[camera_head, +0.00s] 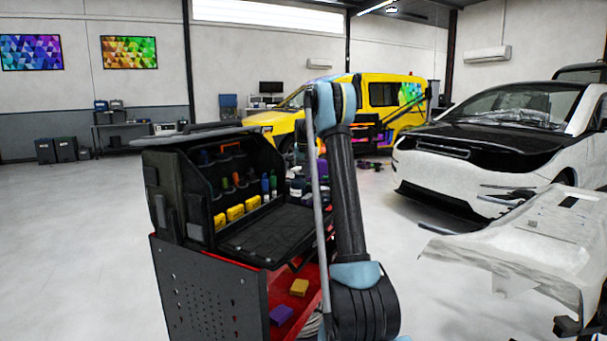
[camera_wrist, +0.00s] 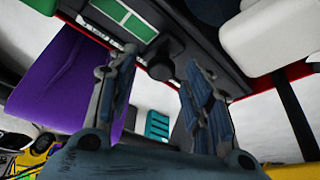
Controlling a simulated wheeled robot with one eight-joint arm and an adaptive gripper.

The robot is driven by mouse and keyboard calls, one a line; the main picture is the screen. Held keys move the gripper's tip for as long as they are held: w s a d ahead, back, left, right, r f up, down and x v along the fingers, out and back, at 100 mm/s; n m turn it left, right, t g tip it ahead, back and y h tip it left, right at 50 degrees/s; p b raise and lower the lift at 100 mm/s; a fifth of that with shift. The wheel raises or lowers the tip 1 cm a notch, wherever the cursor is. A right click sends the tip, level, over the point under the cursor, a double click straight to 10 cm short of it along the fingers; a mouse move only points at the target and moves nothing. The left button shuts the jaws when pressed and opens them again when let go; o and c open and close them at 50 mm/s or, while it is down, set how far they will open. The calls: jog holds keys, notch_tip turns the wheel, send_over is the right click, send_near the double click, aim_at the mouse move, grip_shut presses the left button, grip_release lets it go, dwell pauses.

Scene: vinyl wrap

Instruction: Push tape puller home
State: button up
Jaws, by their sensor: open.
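My gripper (camera_wrist: 160,68) shows in the wrist view with its two fingers apart. A dark fitting (camera_wrist: 168,48) on a dark panel lies just beyond the fingertips. I cannot tell whether it is touched, or whether it is the tape puller. A purple piece (camera_wrist: 62,85) is at the left, partly behind the left finger. In the head view my arm rises beside the open black tool case (camera_head: 175,190), and my gripper cannot be made out.
The case stands on a red and dark cart (camera_head: 210,295), with a yellow block (camera_head: 299,287) and purple block (camera_head: 282,315) below. A detached white bumper (camera_head: 530,240) and a white car (camera_head: 500,140) are at right. A yellow van (camera_head: 385,95) stands behind.

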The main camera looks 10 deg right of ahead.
jog(key=shift+w+f, duration=0.1)
jog(key=shift+f, duration=0.15)
grip_shut()
jog(key=shift+s+d, duration=0.6)
jog(key=shift+d, duration=0.3)
jog(key=shift+s+d, duration=0.6)
jog(key=shift+d, duration=0.3)
grip_release()
